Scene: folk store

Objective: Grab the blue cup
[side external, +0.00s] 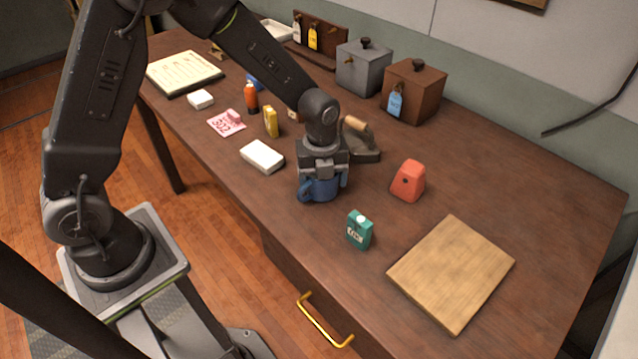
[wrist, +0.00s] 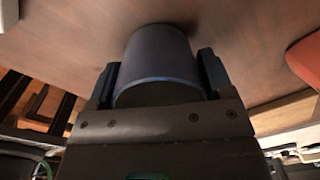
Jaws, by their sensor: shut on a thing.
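The blue cup (side external: 319,189) is on the wooden table near its front edge, below my wrist in the side view. Its handle shows on the left. My gripper (side external: 322,178) comes down over it from above, with its fingers on either side of the cup. In the wrist view the cup (wrist: 158,58) sits between the two fingers of my gripper (wrist: 160,80), and they are shut on it. The cup's upper part is partly hidden by my gripper in the side view. I cannot tell whether its base touches the table.
A teal carton (side external: 359,230) stands close in front right, and a red object (side external: 408,181) to the right. A dark iron-like thing (side external: 360,140) is just behind. A white box (side external: 262,157) lies left, and a wooden board (side external: 452,272) front right. Boxes line the wall.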

